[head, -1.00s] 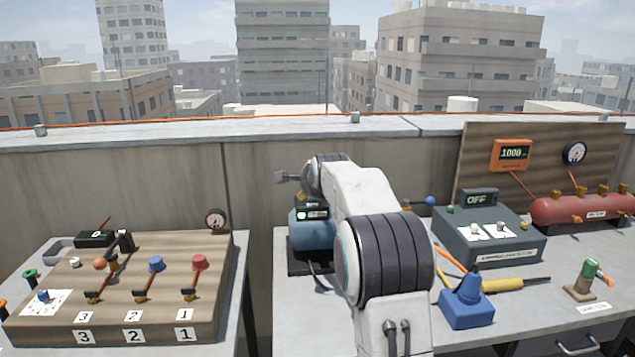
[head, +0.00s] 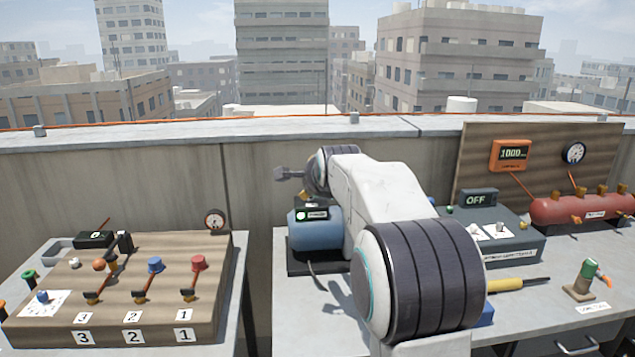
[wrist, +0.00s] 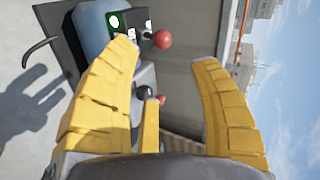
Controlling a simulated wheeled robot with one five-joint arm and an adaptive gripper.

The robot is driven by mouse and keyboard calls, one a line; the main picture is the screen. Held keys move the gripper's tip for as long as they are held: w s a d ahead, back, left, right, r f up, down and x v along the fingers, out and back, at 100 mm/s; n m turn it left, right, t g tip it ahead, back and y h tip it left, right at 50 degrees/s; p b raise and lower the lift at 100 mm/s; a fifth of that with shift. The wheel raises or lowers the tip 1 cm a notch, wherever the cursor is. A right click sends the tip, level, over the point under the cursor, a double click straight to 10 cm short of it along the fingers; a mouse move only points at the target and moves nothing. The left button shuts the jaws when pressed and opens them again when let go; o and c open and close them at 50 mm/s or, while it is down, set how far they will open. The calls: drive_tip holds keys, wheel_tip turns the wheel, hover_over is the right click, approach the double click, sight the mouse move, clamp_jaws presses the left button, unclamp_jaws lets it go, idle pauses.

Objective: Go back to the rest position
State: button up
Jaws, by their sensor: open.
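My arm rises from the bottom of the head view and bends away toward the parapet. In the head view the fingers cannot be made out past the arm. A blue tank unit (head: 318,228) with a small dark display stands on the bench just beneath the far end of the arm. Its blue body also shows in the wrist view (wrist: 90,25), beyond the left finger.
On the left table is a wooden panel (head: 60,318) with several coloured levers. On the right bench are a grey box (head: 515,247) reading OFF, a red tank (head: 560,210), a yellow-handled tool (head: 505,285) and a green-topped valve (head: 586,275). A concrete parapet (head: 130,180) runs behind.

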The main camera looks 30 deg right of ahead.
idle(0.3)
drive_tip(key=s+a+f+n+g+y, duration=0.1)
drive_tip(key=s+a+f+n+g, duration=0.2)
drive_tip(key=f+n, duration=0.35)
drive_tip(key=s+f+n+g+y, duration=0.1)
drive_tip(key=s+f+n+g, duration=0.2)
drive_tip(key=s+f+n, duration=0.4)
drive_tip(key=s+a+f+n+g+y, duration=0.1)
drive_tip(key=s+a+f+n+g, duration=0.2)
drive_tip(key=s, duration=0.5)
drive_tip(key=s+a+f, duration=0.3)
drive_tip(key=s+a, duration=0.3)
drive_tip(key=s, duration=0.2)
drive_tip(key=s+a+f+n+g+y, duration=0.1)
drive_tip(key=s+a+f+n+g, duration=0.2)
drive_tip(key=s, duration=0.5)
drive_tip(key=s+a+r+t+p, duration=0.1)
drive_tip(key=a+r+t+p, duration=0.1)
drive_tip(key=r+p, duration=0.4)
drive_tip(key=s+a+r+t+p, duration=0.1)
drive_tip(key=a+r+p, duration=0.1)
drive_tip(key=r+p, duration=0.5)
wheel_tip(320, 180, up, 4)
drive_tip(key=shift+s+a+f+t, duration=0.1)
drive_tip(key=shift+s+a+t, duration=0.25)
drive_tip(key=shift+a+t, duration=0.05)
